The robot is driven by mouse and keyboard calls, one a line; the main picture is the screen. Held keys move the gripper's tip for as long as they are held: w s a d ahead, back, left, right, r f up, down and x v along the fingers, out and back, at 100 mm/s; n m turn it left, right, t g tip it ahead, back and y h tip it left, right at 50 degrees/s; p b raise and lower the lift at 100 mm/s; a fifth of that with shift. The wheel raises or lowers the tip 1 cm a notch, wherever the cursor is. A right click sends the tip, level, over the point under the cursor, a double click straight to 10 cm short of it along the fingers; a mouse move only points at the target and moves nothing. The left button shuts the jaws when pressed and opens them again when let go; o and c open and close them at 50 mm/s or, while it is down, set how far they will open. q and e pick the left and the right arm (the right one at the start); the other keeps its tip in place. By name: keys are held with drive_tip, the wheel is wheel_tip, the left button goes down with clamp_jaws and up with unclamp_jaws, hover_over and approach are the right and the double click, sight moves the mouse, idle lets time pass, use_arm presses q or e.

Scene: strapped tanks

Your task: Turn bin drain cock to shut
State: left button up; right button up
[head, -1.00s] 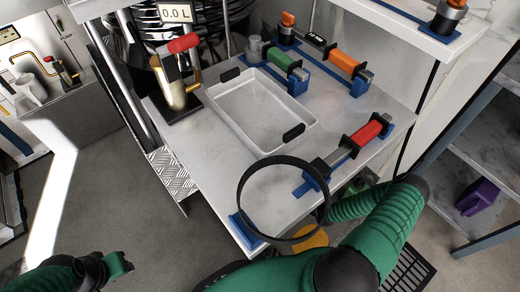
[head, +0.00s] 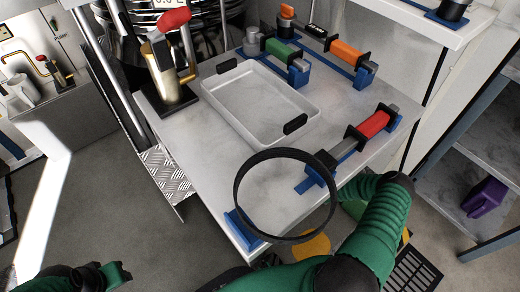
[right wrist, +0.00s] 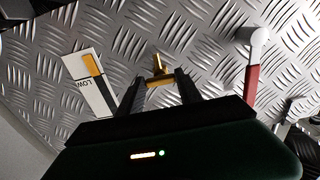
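In the right wrist view a small brass cock (right wrist: 158,68) with a short crossbar stands against a tread-plate surface. My right gripper (right wrist: 160,84) has its two dark fingers apart, one on each side of the brass crossbar. I cannot tell whether they touch it. A red-handled lever (right wrist: 252,75) on a grey pivot is to the right, clear of the fingers. A white label (right wrist: 88,80) reading "LOW" with a yellow bar is to the left. In the head view my right gripper is hidden below the bench. My left gripper (head: 118,274) is low at the left, its fingers unclear.
The bench (head: 205,165) carries a white tray (head: 215,118), a red-handled brass valve (head: 170,65) and strapped green, orange and red cylinders. A black ring (head: 240,205) is at the bench's front corner. A shelf with a purple object (head: 485,197) stands right. Floor at left is clear.

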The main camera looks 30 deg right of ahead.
drive_tip(key=c, duration=0.8)
drive_tip(key=shift+m, duration=0.3)
drive_tip(key=shift+d+m, duration=0.15)
drive_tip(key=shift+m, duration=4.2)
drive_tip(key=shift+d+m, duration=0.15)
drive_tip(key=shift+m, duration=4.2)
